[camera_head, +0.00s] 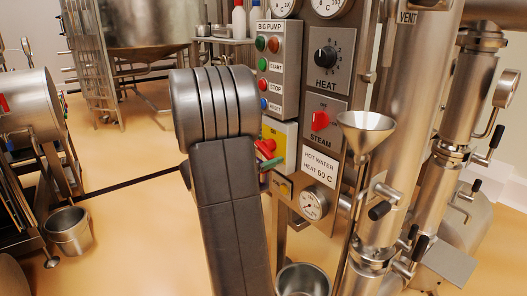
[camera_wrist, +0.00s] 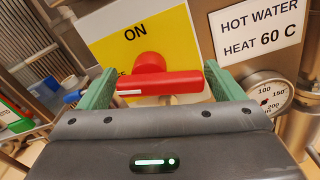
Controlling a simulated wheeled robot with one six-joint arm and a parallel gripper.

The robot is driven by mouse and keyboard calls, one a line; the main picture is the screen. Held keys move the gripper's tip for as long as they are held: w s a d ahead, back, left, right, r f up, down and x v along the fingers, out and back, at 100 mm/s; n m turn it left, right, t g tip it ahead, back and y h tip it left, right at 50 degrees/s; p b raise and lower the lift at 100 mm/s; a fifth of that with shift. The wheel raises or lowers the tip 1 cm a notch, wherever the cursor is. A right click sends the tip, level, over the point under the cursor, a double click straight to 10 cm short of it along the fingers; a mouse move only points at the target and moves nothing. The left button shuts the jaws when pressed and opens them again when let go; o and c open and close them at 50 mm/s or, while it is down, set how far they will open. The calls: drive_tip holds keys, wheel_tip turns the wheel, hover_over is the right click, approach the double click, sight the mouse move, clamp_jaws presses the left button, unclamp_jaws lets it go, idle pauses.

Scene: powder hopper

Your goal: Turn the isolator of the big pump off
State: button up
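The isolator is a red rotary handle (camera_wrist: 160,83) on a yellow plate (camera_wrist: 175,30) marked ON at its top. In the wrist view the handle's bar lies roughly level, with a round red hub above its middle. My gripper (camera_wrist: 158,72) is open, its green fingers on either side of the handle, near the bar's two ends. I cannot tell whether they touch it. In the head view the yellow plate (camera_head: 289,134) sits just below the BIG PUMP panel (camera_head: 282,66), and my arm and gripper (camera_head: 268,161) hide much of the plate and handle.
A STEAM switch (camera_head: 320,121) with a red knob and a HEAT dial (camera_head: 325,56) are to the right. A HOT WATER sign (camera_head: 319,168), a gauge (camera_head: 314,204) and a metal funnel (camera_head: 365,130) are close by. Open floor lies to the left.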

drive_tip(key=c, duration=0.7)
drive_tip(key=n+p, duration=0.1)
drive_tip(key=p, duration=0.2)
drive_tip(key=shift+r+n+p, duration=0.35)
drive_tip(key=shift+r+n, duration=0.05)
drive_tip(key=shift+n+p, duration=0.6)
drive_tip(key=shift+p, duration=0.25)
drive_tip(key=shift+f+p, duration=0.1)
drive_tip(key=shift+p, duration=0.25)
drive_tip(key=shift+n, duration=0.3)
drive_tip(key=shift+f, duration=0.1)
drive_tip(key=o, duration=1)
